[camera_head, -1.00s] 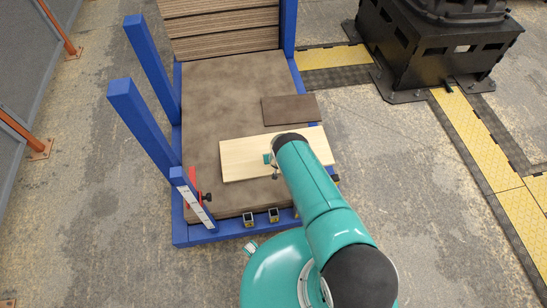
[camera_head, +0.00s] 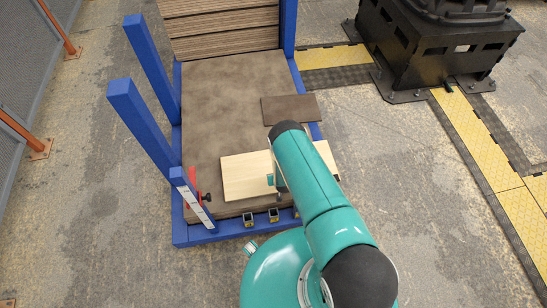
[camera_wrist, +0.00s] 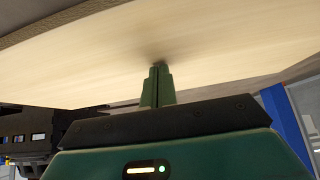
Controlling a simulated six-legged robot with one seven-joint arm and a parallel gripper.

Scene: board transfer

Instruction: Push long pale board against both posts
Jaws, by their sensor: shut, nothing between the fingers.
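The long pale board (camera_head: 244,176) lies on the brown slab (camera_head: 225,105), near its front, and sticks out past the slab's right side. Part of it is hidden under my arm. In the wrist view the board (camera_wrist: 220,40) fills the top. My gripper (camera_wrist: 157,68) is shut and empty, its tips at the board's face; I cannot tell whether they press on it. In the head view my arm mostly hides the gripper. Two tall blue posts (camera_head: 152,55) (camera_head: 144,127) stand at the slab's left, apart from the board.
Small yellow-and-black blocks (camera_head: 250,219) line the slab's front edge, with a narrow gap to the board. A red clamp with a dark knob (camera_head: 207,197) sits at the front left. A small dark board (camera_head: 289,108) lies behind the pale board. The slab's back left is clear.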

